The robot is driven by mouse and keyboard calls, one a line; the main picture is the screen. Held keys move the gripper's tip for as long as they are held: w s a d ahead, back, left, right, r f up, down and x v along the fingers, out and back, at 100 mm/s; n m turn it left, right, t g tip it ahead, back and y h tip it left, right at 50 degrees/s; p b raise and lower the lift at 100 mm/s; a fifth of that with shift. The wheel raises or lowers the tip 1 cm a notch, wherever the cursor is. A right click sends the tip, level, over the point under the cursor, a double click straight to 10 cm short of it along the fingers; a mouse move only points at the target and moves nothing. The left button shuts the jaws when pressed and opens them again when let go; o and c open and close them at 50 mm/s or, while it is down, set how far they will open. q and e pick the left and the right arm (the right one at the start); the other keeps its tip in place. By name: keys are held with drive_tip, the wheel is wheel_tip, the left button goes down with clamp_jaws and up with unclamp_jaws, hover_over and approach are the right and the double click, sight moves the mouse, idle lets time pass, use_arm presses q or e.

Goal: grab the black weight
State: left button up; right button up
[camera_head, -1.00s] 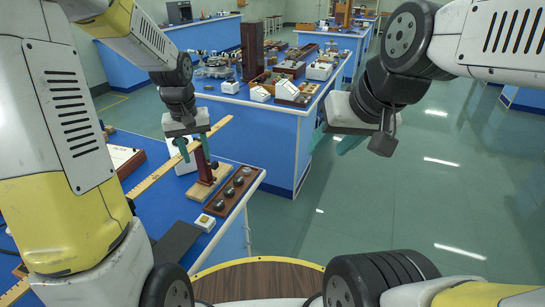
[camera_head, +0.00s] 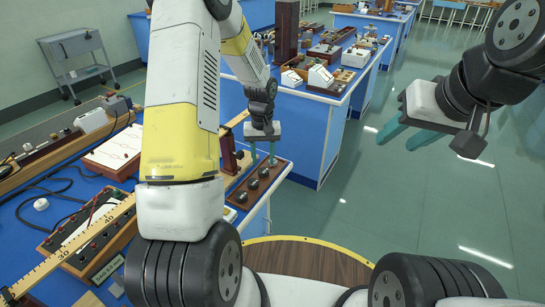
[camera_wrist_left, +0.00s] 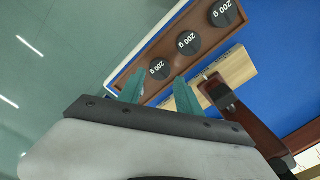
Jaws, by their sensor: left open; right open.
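Several round black weights (camera_head: 264,172) sit in a row in a brown wooden tray (camera_head: 234,184) near the right edge of the blue bench. In the left wrist view three of them are marked "200 g", the nearest to the fingers being one black weight (camera_wrist_left: 160,68). My left gripper (camera_head: 262,160) is open and empty, pointing down over the far end of the tray. In the left wrist view its teal fingers (camera_wrist_left: 158,90) reach over the tray's end, and the left one partly hides it. My right gripper (camera_head: 402,135) is open and empty, above the floor at right.
A wooden block stand with a dark red post (camera_head: 229,150) stands left of the tray, close to my left gripper. A long yellow ruler (camera_head: 62,262), a white board (camera_head: 115,150) and a circuit box share the bench. Another blue bench stands behind. The floor at right is clear.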

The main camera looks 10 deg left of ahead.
sight(263, 170)
use_arm(q)
wheel_tip(263, 170, down, 5)
drive_tip(key=shift+r, duration=0.15)
clamp_jaws()
drive_tip(key=shift+r, duration=0.15)
